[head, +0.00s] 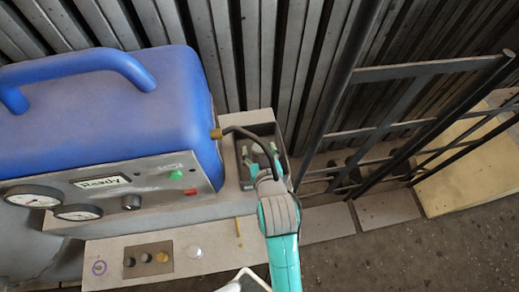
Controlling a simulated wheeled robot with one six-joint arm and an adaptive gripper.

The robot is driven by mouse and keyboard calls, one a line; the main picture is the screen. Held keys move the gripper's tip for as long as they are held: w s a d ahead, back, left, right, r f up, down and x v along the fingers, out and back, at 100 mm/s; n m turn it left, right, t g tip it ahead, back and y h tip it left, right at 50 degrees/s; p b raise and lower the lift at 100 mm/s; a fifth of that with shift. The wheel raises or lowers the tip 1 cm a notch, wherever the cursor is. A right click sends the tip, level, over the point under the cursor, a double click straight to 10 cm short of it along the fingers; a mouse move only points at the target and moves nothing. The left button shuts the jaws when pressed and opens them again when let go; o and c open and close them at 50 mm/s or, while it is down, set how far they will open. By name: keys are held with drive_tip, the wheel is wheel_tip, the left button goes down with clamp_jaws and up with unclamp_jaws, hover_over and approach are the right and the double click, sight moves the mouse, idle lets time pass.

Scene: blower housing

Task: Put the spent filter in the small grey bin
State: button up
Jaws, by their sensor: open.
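My gripper (258,156) is open, its fingers pointing away into a small dark grey open-topped box (239,164) at the right end of the bench. The box may be the small grey bin; I cannot tell for sure. My gripper and wrist cover much of its inside. I cannot make out the spent filter; it may be hidden behind my gripper or in the box. The blue blower housing (110,115) stands left of the box.
A dark hose (245,132) runs from a brass fitting (216,134) on the housing towards my wrist. A panel with gauges (78,212) is in front. A black metal frame (400,130) stands at right, beside a yellowish board (470,165). Open floor (430,255) lies lower right.

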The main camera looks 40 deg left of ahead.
drive_tip(key=shift+s+d, duration=0.3)
drive_tip(key=v, duration=1.1)
drive_tip(key=shift+r, duration=0.45)
drive_tip(key=shift+d, duration=0.1)
drive_tip(key=s+d+f+m+t+h, duration=0.1)
drive_tip(key=d+f+m+t+h, duration=0.15)
drive_tip(key=d, duration=0.75)
drive_tip(key=s+d+f+m+t+h, duration=0.2)
drive_tip(key=d+f+m, duration=0.15)
drive_tip(key=d, duration=0.75)
drive_tip(key=s+d+r+m+t+h, duration=0.2)
drive_tip(key=s+d+m+h, duration=0.2)
drive_tip(key=s+d, duration=0.7)
drive_tip(key=s+h, duration=0.1)
drive_tip(key=s, duration=0.2)
drive_tip(key=shift+d+r, duration=0.2)
drive_tip(key=shift+d, duration=0.1)
drive_tip(key=shift+s, duration=0.1)
